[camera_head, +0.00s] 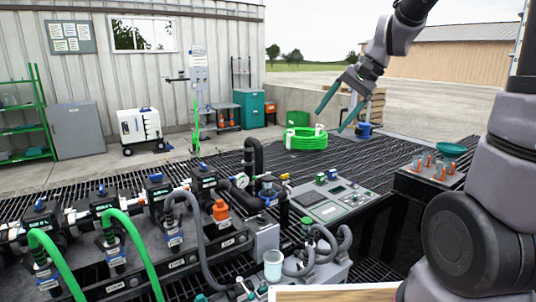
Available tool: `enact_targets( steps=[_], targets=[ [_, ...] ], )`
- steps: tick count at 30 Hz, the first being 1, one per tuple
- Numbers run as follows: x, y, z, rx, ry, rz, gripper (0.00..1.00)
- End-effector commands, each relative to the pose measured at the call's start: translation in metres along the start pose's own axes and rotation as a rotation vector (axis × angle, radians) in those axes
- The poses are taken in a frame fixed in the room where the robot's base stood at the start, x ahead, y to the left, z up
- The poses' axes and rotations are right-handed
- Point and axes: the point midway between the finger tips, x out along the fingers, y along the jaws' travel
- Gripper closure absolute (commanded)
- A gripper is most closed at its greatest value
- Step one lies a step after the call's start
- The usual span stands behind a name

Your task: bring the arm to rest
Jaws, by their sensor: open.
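My arm comes in from the right side of the head view and bends over at the top. My gripper (341,108) hangs at the upper right of the middle, its two green fingers spread apart and pointing down to the left. Nothing shows between the fingers. The wrist and forearm are clear of the equipment below.
A pipe manifold with blue valves (155,190) and green hoses fills the lower left. A control panel (335,205) stands in the middle. A side tray (430,178) holds several orange-and-grey parts and a green bowl (453,150). A clear cup (273,265) stands near the front.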

Motion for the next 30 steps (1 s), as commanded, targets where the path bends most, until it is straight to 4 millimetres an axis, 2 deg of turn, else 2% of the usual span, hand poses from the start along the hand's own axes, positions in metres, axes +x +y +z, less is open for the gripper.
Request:
enact_targets(
  steps=[1, 3, 9, 12, 19, 30],
  targets=[
    [-0.018, 0.006, 0.012, -0.038, 0.048, 0.007, 0.19],
    [-0.038, 0.016, 0.026, -0.086, 0.110, 0.024, 0.19],
    [-0.084, 0.051, 0.063, -0.210, 0.293, 0.071, 0.19],
    [-0.100, 0.067, 0.077, -0.261, 0.377, 0.092, 0.19],
    [-0.117, 0.090, 0.094, -0.323, 0.488, 0.119, 0.19],
    [-0.119, 0.092, 0.096, -0.329, 0.499, 0.123, 0.19]
  ],
)
